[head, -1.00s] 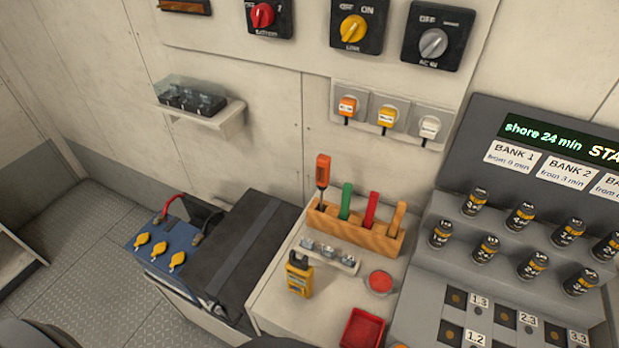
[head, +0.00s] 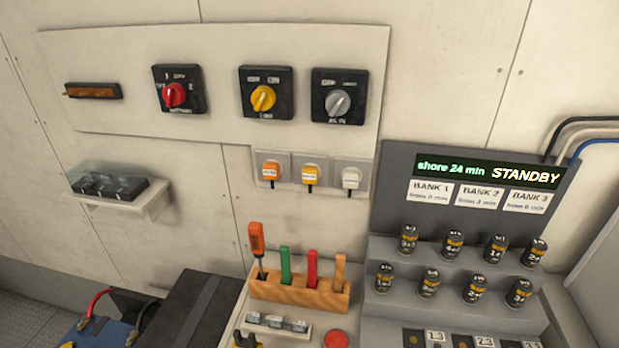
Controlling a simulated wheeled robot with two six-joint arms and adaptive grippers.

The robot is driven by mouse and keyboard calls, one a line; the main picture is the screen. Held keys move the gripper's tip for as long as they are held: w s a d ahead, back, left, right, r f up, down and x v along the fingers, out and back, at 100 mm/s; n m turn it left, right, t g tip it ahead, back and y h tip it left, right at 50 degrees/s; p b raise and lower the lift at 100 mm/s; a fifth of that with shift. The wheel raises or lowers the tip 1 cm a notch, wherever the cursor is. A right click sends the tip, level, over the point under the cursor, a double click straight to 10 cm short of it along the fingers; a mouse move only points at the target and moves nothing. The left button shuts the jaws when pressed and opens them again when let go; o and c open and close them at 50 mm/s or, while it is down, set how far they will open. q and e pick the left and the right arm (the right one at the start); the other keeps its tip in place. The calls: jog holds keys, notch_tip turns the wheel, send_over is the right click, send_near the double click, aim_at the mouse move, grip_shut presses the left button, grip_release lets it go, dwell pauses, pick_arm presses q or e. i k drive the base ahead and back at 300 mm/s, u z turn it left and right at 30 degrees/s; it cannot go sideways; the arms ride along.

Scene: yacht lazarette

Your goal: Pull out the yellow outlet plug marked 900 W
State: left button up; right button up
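The yellow plug (head: 310,175) sits in the middle one of three wall outlets, below the rotary switches, with a short black cord under it. It has a pale label that is too small to read. An orange plug (head: 271,172) sits in the outlet to its left and a white plug (head: 351,178) in the outlet to its right. All three appear seated in their sockets. Neither of my grippers shows in the head view.
Below the outlets stands a wooden rack (head: 298,291) with an orange-handled screwdriver and coloured handles. A console (head: 471,196) reading STANDBY rises at right with several small cylinders. A wall shelf (head: 150,200) holds a clear-lidded box. Wall space directly around the outlets is clear.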

aim_at(310, 173)
jog(key=k, duration=0.5)
jog(key=z, duration=2.4)
jog(key=k, duration=1.2)
jog(key=u, duration=0.9)
